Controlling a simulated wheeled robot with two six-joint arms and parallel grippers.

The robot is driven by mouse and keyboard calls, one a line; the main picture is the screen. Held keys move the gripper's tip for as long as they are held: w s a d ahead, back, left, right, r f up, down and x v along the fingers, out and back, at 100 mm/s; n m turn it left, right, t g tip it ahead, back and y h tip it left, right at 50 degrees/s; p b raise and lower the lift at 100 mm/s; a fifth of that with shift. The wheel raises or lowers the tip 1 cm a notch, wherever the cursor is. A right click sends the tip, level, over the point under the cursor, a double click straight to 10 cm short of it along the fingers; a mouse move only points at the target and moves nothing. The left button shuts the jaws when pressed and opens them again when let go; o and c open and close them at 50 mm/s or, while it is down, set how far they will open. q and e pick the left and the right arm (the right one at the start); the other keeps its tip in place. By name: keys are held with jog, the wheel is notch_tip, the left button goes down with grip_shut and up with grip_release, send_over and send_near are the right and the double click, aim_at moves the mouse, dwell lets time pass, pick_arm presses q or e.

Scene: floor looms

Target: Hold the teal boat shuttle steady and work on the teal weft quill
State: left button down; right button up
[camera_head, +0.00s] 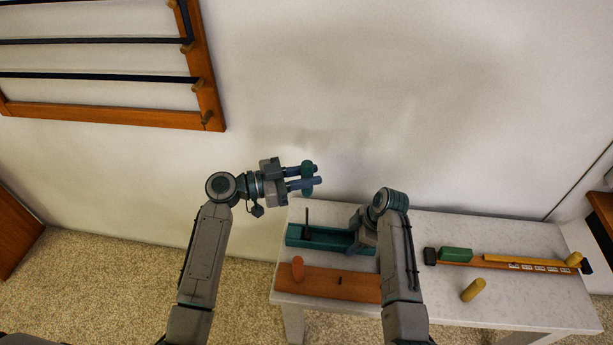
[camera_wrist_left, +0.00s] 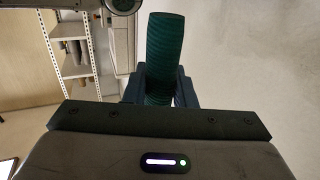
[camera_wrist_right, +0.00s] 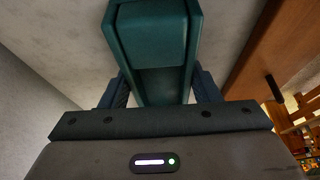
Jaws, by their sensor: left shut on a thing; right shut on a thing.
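The teal boat shuttle (camera_head: 330,238) lies on the white table, an open trough with a dark upright pin (camera_head: 308,218) near its left end. My right gripper (camera_head: 362,238) is shut on its right end; the arm hides part of that end. The shuttle also shows between the fingers in the right wrist view (camera_wrist_right: 155,80). My left gripper (camera_head: 305,178) is shut on the teal weft quill (camera_head: 307,170), a ribbed cylinder held up in the air, above and apart from the shuttle. The quill also shows in the left wrist view (camera_wrist_left: 164,60).
An orange-brown board (camera_head: 335,284) with an orange quill (camera_head: 297,268) lies in front of the shuttle. To the right are a green block (camera_head: 455,254), a long rail (camera_head: 520,265) and yellow pegs (camera_head: 473,290). A wooden frame (camera_head: 110,115) hangs on the wall at upper left.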

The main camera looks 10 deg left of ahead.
aim_at(307, 190)
pick_arm(q)
jog(key=shift+f, duration=0.1)
jog(key=shift+f, duration=2.3)
jog(key=shift+f, duration=0.1)
jog(key=shift+f, duration=1.5)
jog(key=shift+f, duration=2.9)
jog(key=shift+f, duration=0.25)
jog(key=shift+f, duration=2.35)
jog(key=shift+f, duration=0.15)
